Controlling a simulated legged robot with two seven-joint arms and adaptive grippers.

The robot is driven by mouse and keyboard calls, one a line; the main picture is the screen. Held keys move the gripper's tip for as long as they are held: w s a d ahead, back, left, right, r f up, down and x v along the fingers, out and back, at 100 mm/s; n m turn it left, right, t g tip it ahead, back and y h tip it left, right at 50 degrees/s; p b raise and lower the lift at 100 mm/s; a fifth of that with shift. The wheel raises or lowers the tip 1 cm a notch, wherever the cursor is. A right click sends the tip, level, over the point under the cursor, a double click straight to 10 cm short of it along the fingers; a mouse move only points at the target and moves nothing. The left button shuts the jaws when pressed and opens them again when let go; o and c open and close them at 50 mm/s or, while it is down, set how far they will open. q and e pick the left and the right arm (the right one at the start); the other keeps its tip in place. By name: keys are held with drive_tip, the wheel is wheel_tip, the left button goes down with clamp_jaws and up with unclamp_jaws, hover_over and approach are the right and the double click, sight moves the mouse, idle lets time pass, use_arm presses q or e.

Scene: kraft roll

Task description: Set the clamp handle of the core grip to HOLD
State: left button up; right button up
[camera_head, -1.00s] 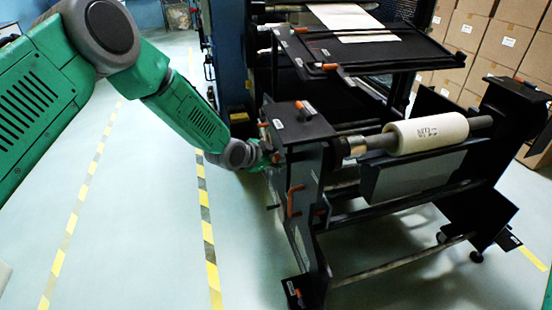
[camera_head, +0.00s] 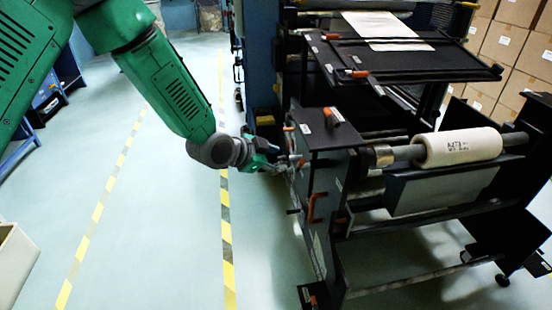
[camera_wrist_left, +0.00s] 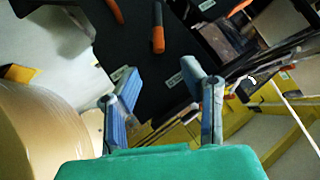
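The black roll stand carries a pale paper roll (camera_head: 457,147) on a bar, with a metal collar (camera_head: 370,157) at its left end. Several orange-tipped handles sit on the stand's left side: one on the top plate (camera_head: 333,117), a small one (camera_head: 289,129) at the left edge, and one on the side plate (camera_head: 312,207). I cannot tell which is the clamp handle, or read HOLD. My left gripper (camera_head: 284,162) is beside the left end of the stand. In the left wrist view its fingers (camera_wrist_left: 163,88) are apart and empty, with an orange handle (camera_wrist_left: 157,30) beyond them. My right gripper is not in view.
A black shelf (camera_head: 420,66) with a white sheet (camera_head: 385,25) stands behind the roll. Stacked cartons (camera_head: 515,45) are at the back right. The floor left of the stand is clear, with yellow-striped lines (camera_head: 227,230). A pale bin (camera_head: 14,262) is at the lower left.

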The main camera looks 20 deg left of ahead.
use_arm(q)
drive_tip(key=n+t+h+b, duration=0.1)
drive_tip(key=n+t+b, duration=0.1)
drive_tip(key=t+b, duration=0.5)
approach(299, 165)
drive_tip(key=b+x, duration=0.2)
drive_tip(key=x, duration=0.8)
drive_tip(key=shift+w+d, duration=0.2)
drive_tip(key=shift+w, duration=0.1)
clamp_jaws()
